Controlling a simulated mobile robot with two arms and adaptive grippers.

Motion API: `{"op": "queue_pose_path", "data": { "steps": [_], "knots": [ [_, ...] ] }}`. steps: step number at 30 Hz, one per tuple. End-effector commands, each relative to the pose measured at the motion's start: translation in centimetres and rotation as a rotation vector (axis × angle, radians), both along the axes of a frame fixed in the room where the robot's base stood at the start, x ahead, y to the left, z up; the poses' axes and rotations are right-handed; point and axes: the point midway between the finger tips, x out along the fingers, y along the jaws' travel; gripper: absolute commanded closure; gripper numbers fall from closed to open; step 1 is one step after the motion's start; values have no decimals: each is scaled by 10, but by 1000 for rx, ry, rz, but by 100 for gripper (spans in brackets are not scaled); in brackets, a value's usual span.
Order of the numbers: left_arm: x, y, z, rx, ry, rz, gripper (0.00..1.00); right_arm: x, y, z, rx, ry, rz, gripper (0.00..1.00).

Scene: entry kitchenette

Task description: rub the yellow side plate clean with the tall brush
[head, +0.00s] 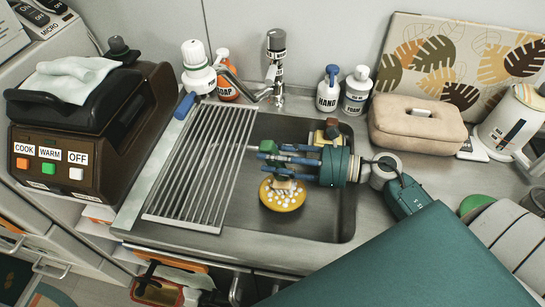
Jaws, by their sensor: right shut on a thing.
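The yellow side plate (276,203) lies in the steel sink, with many white spots on its face. My right gripper (272,155) reaches in from the right above the plate, its blue fingers pointing left. It is shut on the tall brush (284,182), whose tan lower part shows below the fingers, over the far part of the plate. Most of the brush is hidden by the fingers, and I cannot tell whether it touches the plate. My left gripper is not in view.
A slatted drying rack (190,175) covers the sink's left side. The tap (277,70) and soap bottles (328,90) stand behind the sink. A red and yellow thing (331,132) shows behind my gripper.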

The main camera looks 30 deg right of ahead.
Motion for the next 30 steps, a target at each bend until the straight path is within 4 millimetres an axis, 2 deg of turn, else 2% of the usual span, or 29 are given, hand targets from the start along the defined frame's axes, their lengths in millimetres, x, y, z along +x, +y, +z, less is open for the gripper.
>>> {"op": "queue_pose_path", "data": {
  "steps": [6,16,30],
  "knots": [
    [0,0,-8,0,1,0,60,6,-5,-1,0,-1,0,100],
    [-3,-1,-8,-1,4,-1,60,6,-5,0,1,-1,0,100],
    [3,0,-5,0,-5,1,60,-8,7,1,1,-1,0,100]
  ]
}}
